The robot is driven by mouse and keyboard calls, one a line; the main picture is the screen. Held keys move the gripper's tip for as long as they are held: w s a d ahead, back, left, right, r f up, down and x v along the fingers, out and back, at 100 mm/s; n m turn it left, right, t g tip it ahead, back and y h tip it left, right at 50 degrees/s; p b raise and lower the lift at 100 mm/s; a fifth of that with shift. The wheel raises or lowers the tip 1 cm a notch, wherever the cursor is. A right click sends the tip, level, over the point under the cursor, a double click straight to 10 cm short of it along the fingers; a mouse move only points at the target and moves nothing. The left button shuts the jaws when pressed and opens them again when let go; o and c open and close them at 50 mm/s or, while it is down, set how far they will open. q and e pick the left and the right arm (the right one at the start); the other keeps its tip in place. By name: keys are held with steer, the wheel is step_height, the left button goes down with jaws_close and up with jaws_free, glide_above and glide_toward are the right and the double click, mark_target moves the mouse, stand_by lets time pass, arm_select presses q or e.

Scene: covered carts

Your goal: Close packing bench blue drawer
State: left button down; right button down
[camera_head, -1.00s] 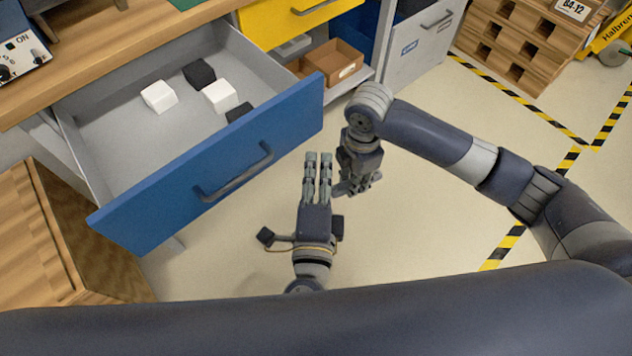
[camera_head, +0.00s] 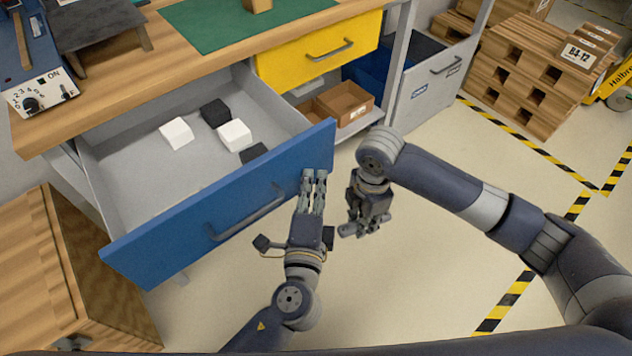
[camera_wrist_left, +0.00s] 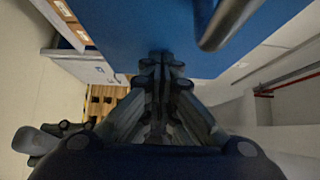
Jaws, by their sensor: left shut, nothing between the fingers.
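The blue drawer (camera_head: 225,205) of the packing bench stands pulled out, with its grey handle (camera_head: 247,212) on the front. White and black blocks lie inside it. My left gripper (camera_head: 314,175) is shut and empty, its fingertips at the right part of the drawer front, right of the handle. In the left wrist view the shut fingertips (camera_wrist_left: 162,60) are at the blue front (camera_wrist_left: 140,25), with the handle (camera_wrist_left: 225,20) close by; whether they touch it I cannot tell. My right gripper (camera_head: 362,228) hangs to the right, pointing down, its jaws unclear.
A yellow drawer (camera_head: 318,55) sits shut under the benchtop. A shelf with cardboard boxes (camera_head: 343,103) is below it. A grey bin (camera_head: 430,90) and stacked pallets (camera_head: 535,80) stand to the right. A wooden crate (camera_head: 40,270) is at the left. The floor in front is clear.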

arm_select(q)
steer(key=w+a, duration=0.3)
steer(key=w, duration=0.1)
steer(key=w+a, duration=0.3)
steer(key=w, duration=0.1)
steer(key=w+a, duration=0.3)
steer(key=w, duration=0.1)
steer(key=shift+w+r+p, duration=0.1)
steer(key=shift+p, duration=0.25)
arm_select(e)
steer(key=shift+r, duration=0.35)
arm_select(q)
steer(key=w+a, duration=0.3)
steer(key=w, duration=0.1)
steer(key=w+a+b, duration=0.1)
steer(key=w+a, duration=0.2)
steer(key=w, duration=0.1)
steer(key=w+a, duration=0.2)
steer(key=w, duration=0.2)
steer(key=shift+w+a, duration=0.15)
steer(key=shift+a, duration=0.25)
arm_select(e)
steer(key=shift+f, duration=0.65)
arm_select(q)
steer(key=shift+a, duration=0.1)
steer(key=shift+r, duration=0.1)
arm_select(e)
steer(key=shift+s, duration=0.1)
